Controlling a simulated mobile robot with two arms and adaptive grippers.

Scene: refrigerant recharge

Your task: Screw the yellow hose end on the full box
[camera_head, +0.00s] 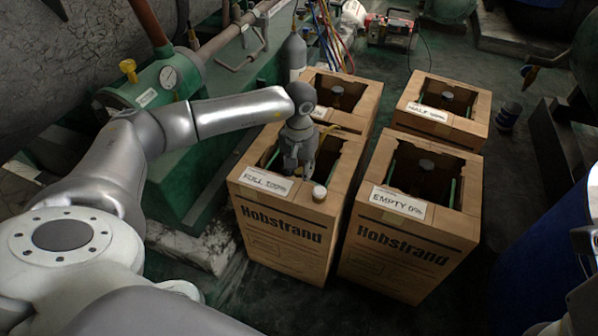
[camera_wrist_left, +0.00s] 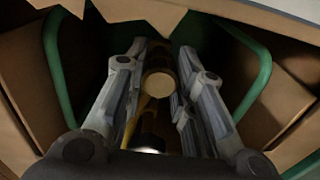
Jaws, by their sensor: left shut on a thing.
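The full box (camera_head: 287,225) is an open-topped Hobstrand carton with a "FULL 100%" label (camera_head: 266,181) on its near rim. My left gripper (camera_head: 298,168) points down into its opening. In the left wrist view my left gripper (camera_wrist_left: 158,95) is shut on the yellow hose end (camera_wrist_left: 159,84), a round, tan-capped fitting between the finger pads. A stretch of yellow hose (camera_wrist_left: 133,118) runs beside it. The valve under the fitting is hidden, so I cannot tell whether they touch. Green handle bars (camera_wrist_left: 254,85) flank the fingers. My right gripper is not in view.
A white cap (camera_head: 319,193) sits on the full box's near rim. The "EMPTY 0%" box (camera_head: 405,245) stands close on the right, with a half box (camera_head: 440,128) and another carton (camera_head: 352,92) behind. Green machinery (camera_head: 205,165) is at left. A grey cylinder (camera_head: 294,55) and hoses stand behind.

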